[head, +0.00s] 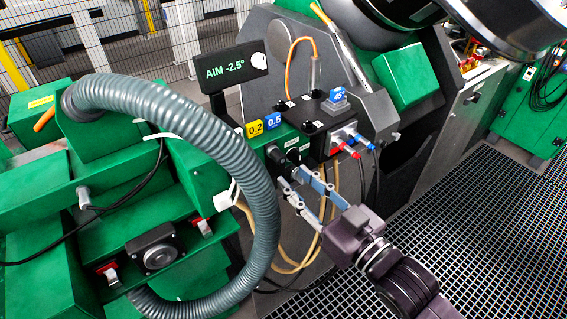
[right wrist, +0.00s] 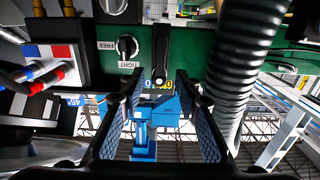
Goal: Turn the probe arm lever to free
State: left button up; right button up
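A black lever (right wrist: 161,46) hangs down from a green panel in the right wrist view, between the far ends of my fingers. Just left of it is a dial plate (right wrist: 127,46) with the words FREE and TIGHT. In the head view the dark knobs of this panel (head: 292,151) are just beyond my fingertips; the lever is hard to make out there. My right gripper (head: 292,177) is open, its two fingers apart, and it also shows in the right wrist view (right wrist: 160,98). I cannot tell whether a finger touches the lever. My left gripper is not in view.
A thick grey hose (head: 262,170) arches left of my gripper. A dark box with red and blue plugs (head: 345,150) sits above right. A display (head: 228,70) reads AIM -2.5°. Yellow and blue 0.2 and 0.5 blocks (head: 264,124) stand nearby. Grating floor (head: 480,210) lies to the right.

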aim_at(283, 167)
jog(key=p+x, duration=0.1)
jog(key=x, duration=0.5)
jog(key=shift+a, duration=0.1)
grip_shut()
